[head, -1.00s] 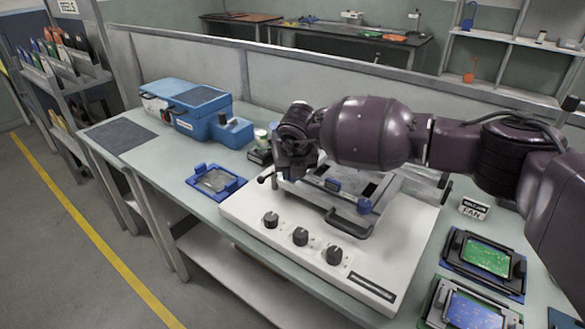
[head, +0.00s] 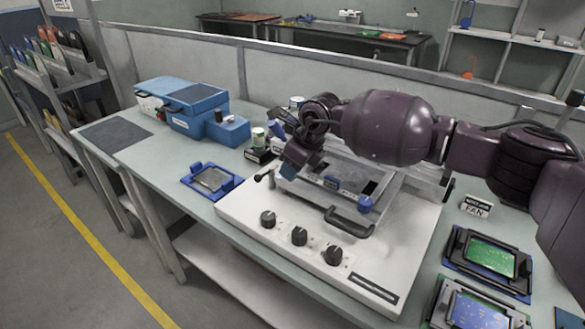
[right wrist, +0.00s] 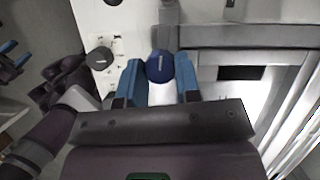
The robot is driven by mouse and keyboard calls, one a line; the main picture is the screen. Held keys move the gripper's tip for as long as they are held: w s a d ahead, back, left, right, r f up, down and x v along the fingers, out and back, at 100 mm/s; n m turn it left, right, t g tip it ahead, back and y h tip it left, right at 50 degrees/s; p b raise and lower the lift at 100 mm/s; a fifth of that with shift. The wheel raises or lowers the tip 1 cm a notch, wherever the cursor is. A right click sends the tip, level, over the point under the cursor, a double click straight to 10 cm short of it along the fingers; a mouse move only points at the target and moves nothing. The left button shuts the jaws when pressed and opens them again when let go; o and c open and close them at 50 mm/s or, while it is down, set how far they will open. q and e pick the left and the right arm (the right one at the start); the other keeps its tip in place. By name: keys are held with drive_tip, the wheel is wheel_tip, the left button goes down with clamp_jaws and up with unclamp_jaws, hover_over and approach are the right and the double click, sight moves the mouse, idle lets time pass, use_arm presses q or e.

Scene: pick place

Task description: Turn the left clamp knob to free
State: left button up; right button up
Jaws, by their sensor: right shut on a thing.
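My right gripper (right wrist: 160,82) has its two blue fingers on either side of the left clamp knob (right wrist: 160,66), a round blue knob with a pale mark on top. The gripper is shut on it. In the head view my right gripper (head: 290,170) is at the left end of the grey clamp frame (head: 348,222), and it hides this knob. The other blue clamp knob (head: 365,205) stands uncovered at the frame's right end. My left gripper (right wrist: 15,55) seems to show small at the left edge of the right wrist view, its blue tips apart; the head view does not show it.
The white fixture base (head: 300,265) carries several black knobs, one of which (right wrist: 100,59) shows beside my fingers. A blue tray (head: 211,180) and a blue case (head: 185,105) are to the left. Board holders (head: 488,258) lie to the right. A low partition runs behind the bench.

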drive_tip(key=shift+f+n, duration=0.1)
drive_tip(key=shift+n, duration=0.4)
drive_tip(key=shift+n+g+b, duration=0.3)
drive_tip(key=o, duration=0.9)
drive_tip(key=shift+p+v, duration=0.8)
drive_tip(key=shift+v, duration=4.75)
